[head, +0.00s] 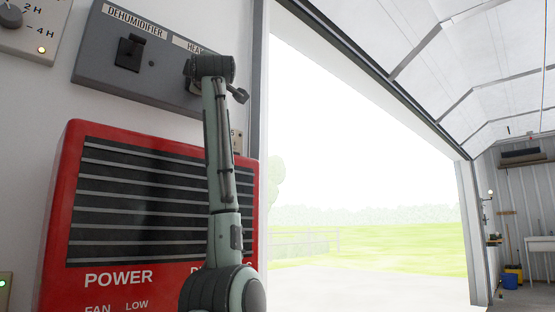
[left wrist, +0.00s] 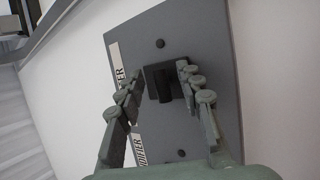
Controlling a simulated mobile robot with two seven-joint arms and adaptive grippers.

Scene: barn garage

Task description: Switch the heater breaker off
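The grey breaker panel (head: 90,68) is on the wall at the upper left of the head view. Its left black switch (head: 129,53) is labelled DEHUMIDIFIER. The HEATER label (head: 194,46) is partly covered by my left arm, which hides the heater breaker there. In the left wrist view the black heater breaker (left wrist: 163,88) stands between the two fingers of my left gripper (left wrist: 160,71). The gripper is open, with one finger on each side; I cannot tell whether either touches. The lever's on or off position is unclear. My right gripper is not in view.
A red heater unit (head: 62,200) with black slats is on the wall below the panel. A timer dial (head: 12,16) is at the upper left.

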